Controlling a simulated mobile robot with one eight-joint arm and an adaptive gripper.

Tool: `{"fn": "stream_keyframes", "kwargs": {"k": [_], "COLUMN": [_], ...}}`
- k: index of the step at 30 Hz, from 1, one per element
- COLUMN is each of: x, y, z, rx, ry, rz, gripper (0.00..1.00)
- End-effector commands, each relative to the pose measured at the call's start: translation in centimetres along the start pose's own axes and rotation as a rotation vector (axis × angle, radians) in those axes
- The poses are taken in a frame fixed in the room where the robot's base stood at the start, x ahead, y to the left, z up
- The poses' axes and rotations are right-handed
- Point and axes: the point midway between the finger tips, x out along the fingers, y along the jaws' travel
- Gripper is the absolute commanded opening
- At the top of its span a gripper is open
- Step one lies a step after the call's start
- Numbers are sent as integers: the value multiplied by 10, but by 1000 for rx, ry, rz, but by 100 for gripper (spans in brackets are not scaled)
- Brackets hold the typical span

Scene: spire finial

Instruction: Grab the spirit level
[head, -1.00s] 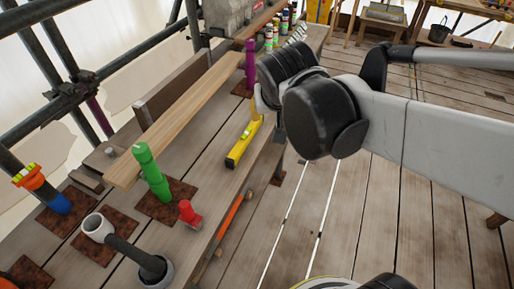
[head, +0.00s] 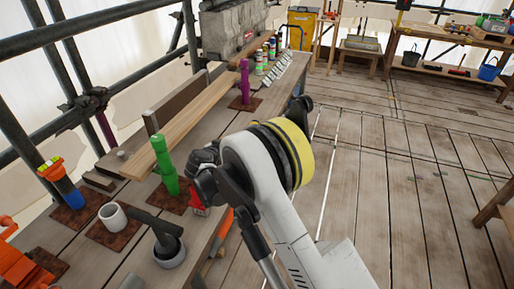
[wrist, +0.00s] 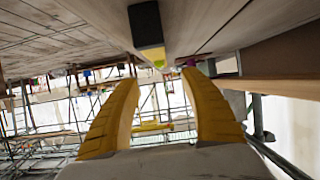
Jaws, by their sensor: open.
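In the wrist view a black and yellow bar with a green patch (wrist: 149,35), which looks like the spirit level, shows at the top centre against the bench boards. It lies beyond my fingertips and between their lines, apart from both fingers. My gripper (wrist: 160,78) is open, with its two yellow fingers spread and nothing between them. In the head view my arm covers the place where the level lay, and my fingers cannot be made out.
On the bench stand a green post (head: 165,166), a purple post (head: 245,82), a white cup (head: 112,215) and a red piece (head: 199,207) partly behind my arm. A long wooden plank (head: 195,122) runs along the bench. The floor at right is mostly clear.

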Motion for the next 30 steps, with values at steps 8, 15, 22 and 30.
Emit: {"fn": "stream_keyframes", "kwargs": {"k": [8,15,22,30], "x": [23,58,84,111], "y": [-5,-5,-2,-3], "z": [9,8,7,3], "rx": [9,8,7,7], "ry": [12,12,11,11], "rz": [-1,-2,0,-2], "gripper": [52,52,52,52]}}
